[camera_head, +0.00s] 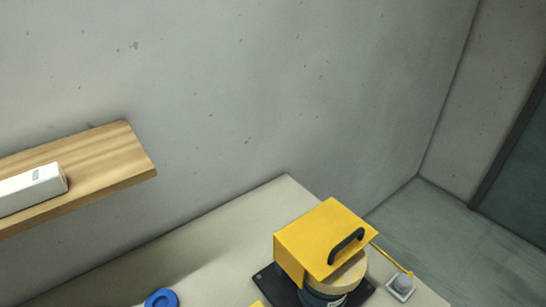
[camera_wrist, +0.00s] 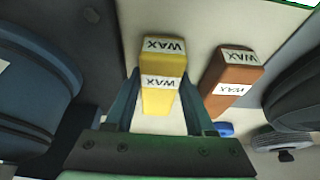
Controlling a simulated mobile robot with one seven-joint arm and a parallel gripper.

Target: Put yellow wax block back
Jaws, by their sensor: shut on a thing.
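The yellow wax block (camera_wrist: 162,60), with white WAX labels, is between the two fingers of my gripper (camera_wrist: 163,103) in the wrist view. The fingers are shut on it, one on each side, and its near end shows between them. I cannot tell whether it touches the pale surface behind it. My gripper is not visible in the head view. A small yellow patch shows at the bottom edge of the head view, too cropped to identify.
A brown wax block (camera_wrist: 232,70) stands just right of the yellow one. A dark blue rounded body (camera_wrist: 30,75) is at left. In the head view, a yellow machine cover (camera_head: 312,240) with a black handle is on the bench (camera_head: 215,240), near a blue ring (camera_head: 161,298).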

